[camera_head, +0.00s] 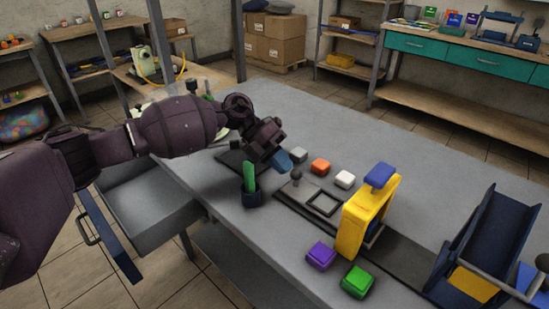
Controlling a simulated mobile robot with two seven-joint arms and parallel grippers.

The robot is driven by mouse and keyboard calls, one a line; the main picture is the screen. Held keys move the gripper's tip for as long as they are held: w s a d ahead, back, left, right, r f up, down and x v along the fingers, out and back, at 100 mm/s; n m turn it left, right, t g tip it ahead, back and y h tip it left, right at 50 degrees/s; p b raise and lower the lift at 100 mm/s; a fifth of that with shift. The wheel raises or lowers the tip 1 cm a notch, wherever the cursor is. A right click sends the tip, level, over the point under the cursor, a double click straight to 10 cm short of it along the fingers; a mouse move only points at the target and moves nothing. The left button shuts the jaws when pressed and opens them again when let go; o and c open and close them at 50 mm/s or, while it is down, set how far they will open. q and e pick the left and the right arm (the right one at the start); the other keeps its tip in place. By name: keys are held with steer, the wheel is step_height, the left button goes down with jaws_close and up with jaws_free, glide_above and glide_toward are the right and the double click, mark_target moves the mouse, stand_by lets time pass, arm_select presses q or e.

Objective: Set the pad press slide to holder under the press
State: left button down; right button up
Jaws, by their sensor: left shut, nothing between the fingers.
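The yellow pad press (358,218) with a blue top handle (381,174) stands on the grey table. A dark slide plate (289,200) lies to its left, with a small knob (296,178) and a square frame holder (325,203). The holder is just left of the press, in the open rather than under its head. My left gripper (272,152) is shut and empty, above the table behind and left of the knob, apart from the slide. Its fingertips are hard to make out. My right gripper is not in view.
Grey, orange and white blocks (320,167) stand behind the slide; purple (320,256) and green (357,281) ones stand in front. A dark cup (250,193) holds green items at left. A blue stand (478,240) is at right. A drawer (150,210) is open.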

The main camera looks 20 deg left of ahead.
mark_target(297, 173)
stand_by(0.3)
